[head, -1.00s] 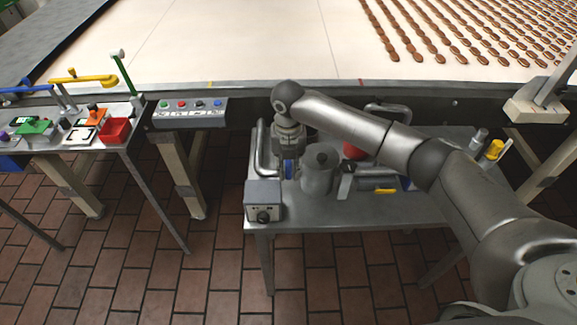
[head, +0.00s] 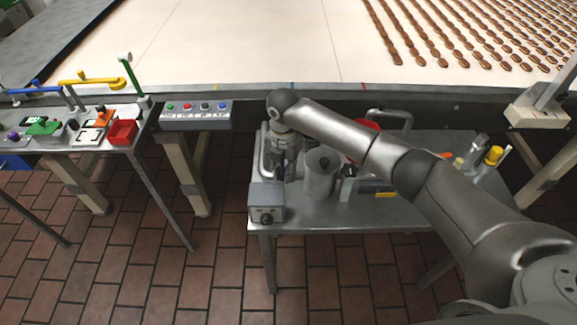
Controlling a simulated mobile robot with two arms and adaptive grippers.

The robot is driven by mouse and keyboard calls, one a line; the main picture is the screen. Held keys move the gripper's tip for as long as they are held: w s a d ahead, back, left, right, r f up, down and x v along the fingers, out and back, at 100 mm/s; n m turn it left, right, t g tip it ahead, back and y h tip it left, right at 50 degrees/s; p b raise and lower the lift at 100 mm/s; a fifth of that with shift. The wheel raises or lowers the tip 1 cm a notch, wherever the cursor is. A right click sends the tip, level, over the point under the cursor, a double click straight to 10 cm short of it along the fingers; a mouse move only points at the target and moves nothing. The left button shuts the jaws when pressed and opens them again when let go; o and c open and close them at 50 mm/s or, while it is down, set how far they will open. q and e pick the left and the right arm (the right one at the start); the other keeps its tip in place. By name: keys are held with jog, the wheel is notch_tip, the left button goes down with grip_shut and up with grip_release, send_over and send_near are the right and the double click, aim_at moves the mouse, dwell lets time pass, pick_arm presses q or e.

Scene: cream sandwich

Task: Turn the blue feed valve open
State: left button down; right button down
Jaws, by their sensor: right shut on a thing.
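My right gripper (head: 279,172) points down at the left end of the metal table, between a bent steel pipe (head: 261,150) and a grey metal canister (head: 320,175). Its fingers are shut, low behind a small grey box with a dial (head: 266,203). The blue feed valve is hidden at the fingers; the blue part seen there earlier does not show now, so its angle cannot be told. My left gripper is not in view.
The metal table (head: 340,211) also carries a red round thing (head: 367,125), a yellow-capped bottle (head: 494,155) and another pipe loop. A conveyor with rows of brown pieces lies behind. A button panel (head: 196,115) and a side table with coloured levers stand left.

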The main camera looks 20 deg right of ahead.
jog(key=shift+w+a+m+p, duration=0.25)
jog(key=shift+w+m, duration=0.55)
jog(key=shift+m, duration=1.3)
jog(key=shift+w+a+m+p, duration=0.3)
jog(key=shift+w+m, duration=0.55)
jog(key=shift+m, duration=1.25)
jog(key=shift+w+a+m+p, duration=0.25)
jog(key=shift+w+m, duration=0.55)
jog(key=shift+m, duration=1.3)
jog(key=c, duration=1.4)
grip_release()
